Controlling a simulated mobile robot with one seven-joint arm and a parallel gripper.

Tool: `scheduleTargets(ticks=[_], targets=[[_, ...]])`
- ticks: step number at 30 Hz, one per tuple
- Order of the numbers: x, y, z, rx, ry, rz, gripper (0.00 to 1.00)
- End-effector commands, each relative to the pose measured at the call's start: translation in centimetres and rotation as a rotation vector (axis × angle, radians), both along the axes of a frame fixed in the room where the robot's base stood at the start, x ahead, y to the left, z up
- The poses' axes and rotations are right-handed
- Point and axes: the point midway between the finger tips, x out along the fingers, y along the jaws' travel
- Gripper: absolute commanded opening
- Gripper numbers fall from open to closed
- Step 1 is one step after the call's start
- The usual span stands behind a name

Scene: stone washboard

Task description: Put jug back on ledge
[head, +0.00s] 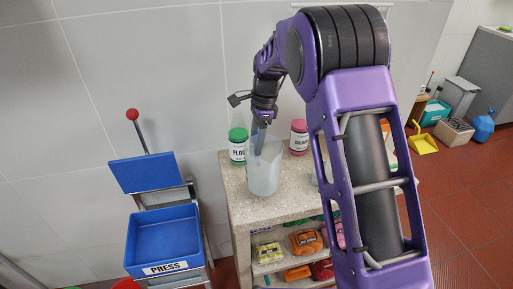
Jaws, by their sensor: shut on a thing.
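A translucent pale jug (263,176) is upright at the left front part of the speckled stone ledge (237,205). My gripper (260,146) reaches down to the jug's upper rim and is shut on it. The fingertips are partly hidden by the jug wall. I cannot tell whether the jug's base touches the ledge or is slightly above it.
A green-lidded jar (238,147) stands behind left of the jug, and a pink-lidded jar (298,138) behind right. Shelves under the ledge hold colourful items (306,241). A blue press bucket (163,238) stands left. My arm hides much of the ledge's right side.

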Motion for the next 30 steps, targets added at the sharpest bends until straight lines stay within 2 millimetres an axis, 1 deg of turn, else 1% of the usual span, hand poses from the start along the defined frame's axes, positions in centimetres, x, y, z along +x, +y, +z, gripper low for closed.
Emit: scheduleTargets(ticks=[1,3,14,15,17,18,19,20,27,30], targets=[[0.0,0.0,-1.1,-0.001,0.002,-0.001,0.0],[0.0,0.0,-1.8,0.0,0.002,-0.001,0.0],[0.0,0.0,-2.2,0.0,0.0,0.0,0.0],[0.0,0.0,-2.2,0.0,-0.001,0.0,0.65],[0.0,0.0,-2.2,0.0,-0.001,0.0,0.76],[0.0,0.0,-2.2,0.0,-0.001,0.0,0.83],[0.0,0.0,-2.2,0.0,-0.001,0.0,0.89],[0.0,0.0,-2.2,0.0,0.0,0.0,0.9],[0.0,0.0,-2.1,0.0,-0.001,0.0,0.9],[0.0,0.0,-1.7,0.001,-0.002,0.0,0.9]])
